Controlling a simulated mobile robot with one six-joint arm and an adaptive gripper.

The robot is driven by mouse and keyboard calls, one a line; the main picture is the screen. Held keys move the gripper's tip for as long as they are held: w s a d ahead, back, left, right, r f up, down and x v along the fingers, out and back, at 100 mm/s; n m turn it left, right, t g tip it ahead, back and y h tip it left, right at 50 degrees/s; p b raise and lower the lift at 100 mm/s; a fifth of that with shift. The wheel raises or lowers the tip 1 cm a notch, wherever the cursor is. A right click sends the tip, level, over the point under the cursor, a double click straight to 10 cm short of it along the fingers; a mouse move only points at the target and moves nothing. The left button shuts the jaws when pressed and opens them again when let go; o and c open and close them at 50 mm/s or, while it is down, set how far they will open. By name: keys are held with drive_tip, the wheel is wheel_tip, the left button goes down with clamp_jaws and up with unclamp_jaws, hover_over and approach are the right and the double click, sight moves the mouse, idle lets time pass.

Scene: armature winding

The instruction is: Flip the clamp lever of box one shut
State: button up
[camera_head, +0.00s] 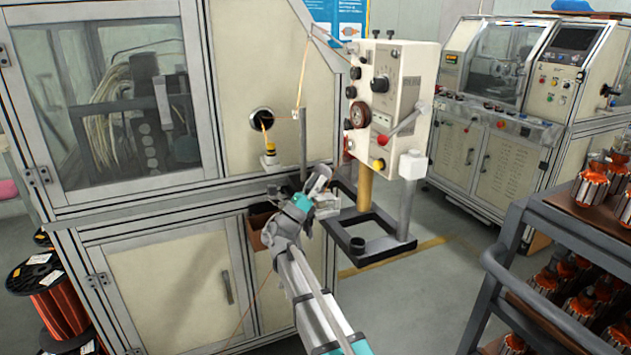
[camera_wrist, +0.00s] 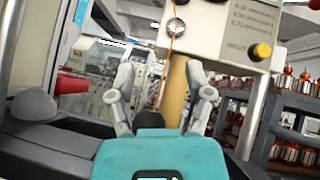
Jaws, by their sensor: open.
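A white control box (camera_head: 395,85) with dials, a yellow button and a label stands on a dark frame, right of the big winding machine. A silver lever (camera_head: 405,122) with a red ball end slants up to the right across its front. This looks like the clamp lever; which box is box one I cannot tell. My gripper (camera_head: 320,182) is open and empty, below and left of the box, apart from the lever. In the wrist view my open fingers (camera_wrist: 163,92) flank a tan post (camera_wrist: 177,95), with the box's underside (camera_wrist: 225,30) above. The lever is not clear there.
The dark base frame (camera_head: 368,243) and a thin grey post (camera_head: 408,205) stand under the box. A rack (camera_head: 525,215) with several orange-and-silver armatures is at the right. The machine cabinet (camera_head: 170,285) fills the left. Open floor (camera_head: 440,270) lies between frame and rack.

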drive_tip(key=shift+s+a+f+b, duration=0.15)
drive_tip(key=shift+s+f+b, duration=0.05)
drive_tip(key=shift+f+b, duration=0.6)
drive_tip(key=shift+s+a+f+b, duration=0.15)
drive_tip(key=shift+s+f+b, duration=0.1)
drive_tip(key=shift+f+b, duration=0.55)
drive_tip(key=shift+s+a+f+b, duration=0.15)
drive_tip(key=shift+s+f+b, duration=0.05)
drive_tip(key=shift+f+b, duration=0.6)
drive_tip(key=f+b, duration=0.2)
drive_tip(key=f, duration=0.1)
drive_tip(key=shift+s+a+b, duration=0.15)
drive_tip(key=shift+s+b, duration=0.2)
drive_tip(key=shift+s, duration=0.05)
drive_tip(key=shift+s+a+f+b, duration=0.2)
drive_tip(key=shift+s+f+b, duration=0.1)
drive_tip(key=shift+f+b, duration=0.35)
drive_tip(key=shift+s+a+f+b, duration=0.15)
drive_tip(key=shift+s+f+b, duration=0.25)
drive_tip(key=shift+b, duration=0.3)
drive_tip(key=b, duration=0.5)
approach(318, 200)
drive_tip(key=shift+w+d+f, duration=0.5)
drive_tip(key=shift+d+f, duration=0.15)
drive_tip(key=shift+f, duration=0.05)
drive_tip(key=shift+w+d+f, duration=0.45)
drive_tip(key=shift+d+f, duration=0.25)
drive_tip(key=shift+f, duration=0.05)
